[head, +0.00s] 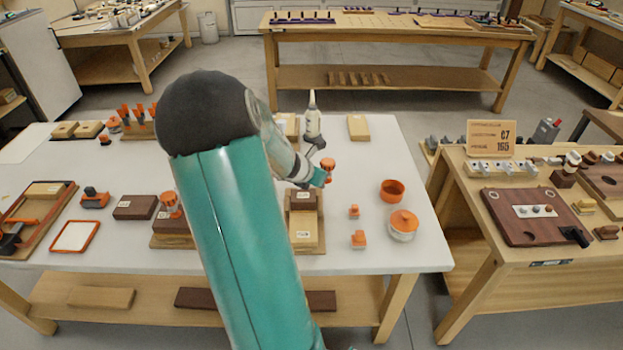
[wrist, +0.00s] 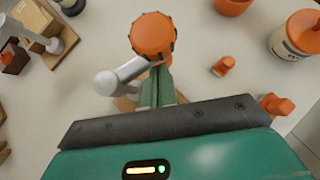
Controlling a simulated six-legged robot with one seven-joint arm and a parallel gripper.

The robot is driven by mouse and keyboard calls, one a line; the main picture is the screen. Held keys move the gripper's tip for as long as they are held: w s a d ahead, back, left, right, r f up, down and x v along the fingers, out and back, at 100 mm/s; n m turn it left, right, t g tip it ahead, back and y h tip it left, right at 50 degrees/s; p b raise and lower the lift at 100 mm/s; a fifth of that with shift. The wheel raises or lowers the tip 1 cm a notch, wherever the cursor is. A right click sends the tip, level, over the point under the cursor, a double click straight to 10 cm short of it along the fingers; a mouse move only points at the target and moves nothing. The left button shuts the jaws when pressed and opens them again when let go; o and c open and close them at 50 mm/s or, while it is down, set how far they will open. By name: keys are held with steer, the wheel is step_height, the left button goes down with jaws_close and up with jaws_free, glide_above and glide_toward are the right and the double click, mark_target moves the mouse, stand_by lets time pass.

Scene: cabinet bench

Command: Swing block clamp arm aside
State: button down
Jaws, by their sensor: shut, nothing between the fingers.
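The clamp arm is a grey bar (wrist: 122,74) with a ribbed orange knob (wrist: 152,36) at its end in the wrist view. The knob also shows in the head view (head: 328,164), above the far end of a wooden block (head: 304,230) on a base. My gripper (wrist: 157,88) is shut and empty, its teal fingers right beside the bar and just below the knob. I cannot tell whether they touch. In the head view my gripper (head: 319,178) is at the knob's lower left. Part of the clamp's post is hidden by my arm.
To the right on the white table are an orange bowl (head: 391,190), a jar with an orange lid (head: 403,226) and small orange pieces (head: 358,239). A second clamp with an orange knob (head: 170,203) stands left of my arm. A white bottle (head: 313,122) stands behind.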

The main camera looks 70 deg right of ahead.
steer(key=shift+s+d, duration=0.35)
steer(key=shift+d, duration=0.5)
steer(key=shift+a, duration=0.1)
stand_by(0.3)
